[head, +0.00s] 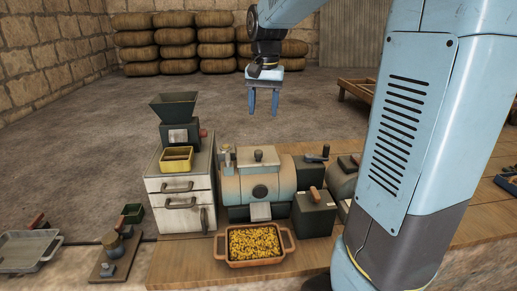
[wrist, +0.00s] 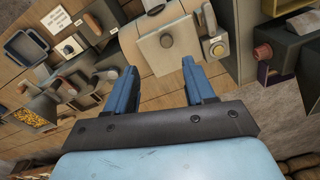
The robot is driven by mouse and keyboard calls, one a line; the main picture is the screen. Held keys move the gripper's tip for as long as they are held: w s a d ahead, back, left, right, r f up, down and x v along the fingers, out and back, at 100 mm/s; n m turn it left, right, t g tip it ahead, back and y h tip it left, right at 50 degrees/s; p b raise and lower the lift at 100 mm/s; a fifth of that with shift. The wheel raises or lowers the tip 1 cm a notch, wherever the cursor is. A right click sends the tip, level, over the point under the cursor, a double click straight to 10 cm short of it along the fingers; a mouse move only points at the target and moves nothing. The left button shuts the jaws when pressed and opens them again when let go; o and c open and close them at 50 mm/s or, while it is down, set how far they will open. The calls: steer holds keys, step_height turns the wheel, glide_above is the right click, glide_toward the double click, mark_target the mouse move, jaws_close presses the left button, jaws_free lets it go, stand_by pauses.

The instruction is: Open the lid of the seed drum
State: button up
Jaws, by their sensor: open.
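The seed drum (head: 285,183) is a horizontal cream and blue-grey cylinder on the wooden bench. Its lid (head: 262,170) looks closed on top, with a small dark upright knob (head: 258,156). My gripper (head: 263,111) hangs above and behind the drum in the head view, fingers pointing down, open and empty. In the wrist view my gripper (wrist: 160,75) has its two blue fingers wide apart. A cream surface with a round knob (wrist: 166,41), likely the drum top, lies beyond and between them, clear of the fingertips.
An orange tray of yellow seeds (head: 254,243) stands in front of the drum. A white drawer cabinet (head: 182,199) with a yellow tin (head: 177,159) and a grinder (head: 176,122) is at its left. A dark box with a handle (head: 314,213) is close at its right. Space above the drum is clear.

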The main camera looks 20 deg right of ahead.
mark_target(259, 151)
steer(key=shift+m+g, duration=0.4)
steer(key=w+f, duration=0.1)
steer(key=f, duration=0.4)
steer(key=w+f, duration=0.1)
steer(key=f, duration=0.4)
steer(key=w+f, duration=0.1)
steer(key=f, duration=0.4)
steer(key=shift+w+a+f, duration=0.1)
steer(key=shift+w+a, duration=0.05)
steer(key=shift+w, duration=0.1)
jaws_close()
